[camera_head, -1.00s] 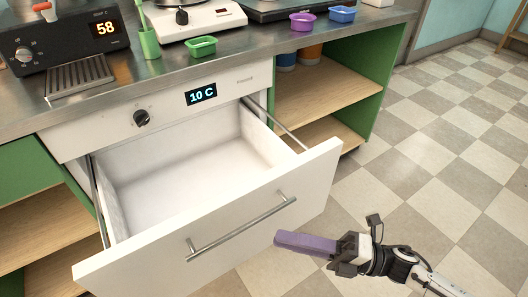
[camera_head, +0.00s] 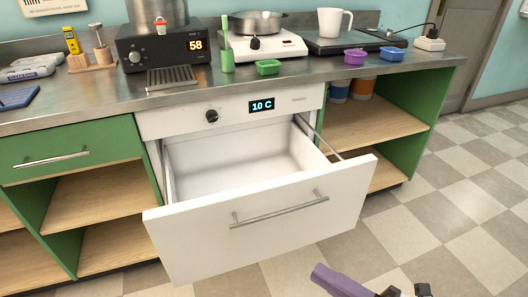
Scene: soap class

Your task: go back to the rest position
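My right gripper (camera_head: 392,292) is at the bottom edge, right of centre, mostly cut off by the frame. It is shut on a purple bar (camera_head: 338,282), which points up and to the left. The bar and gripper are in front of the open white drawer (camera_head: 255,224), apart from it in the picture. The drawer is pulled out under a panel reading 10 C, and its visible inside is empty. My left gripper is not in view.
The metal counter (camera_head: 110,106) holds a black device (camera_head: 163,46) reading 58, a white hot plate (camera_head: 264,45), a green cup (camera_head: 227,60), and green, purple and blue small trays. Open green shelves (camera_head: 378,118) flank the drawer. The tiled floor (camera_head: 445,220) at right is clear.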

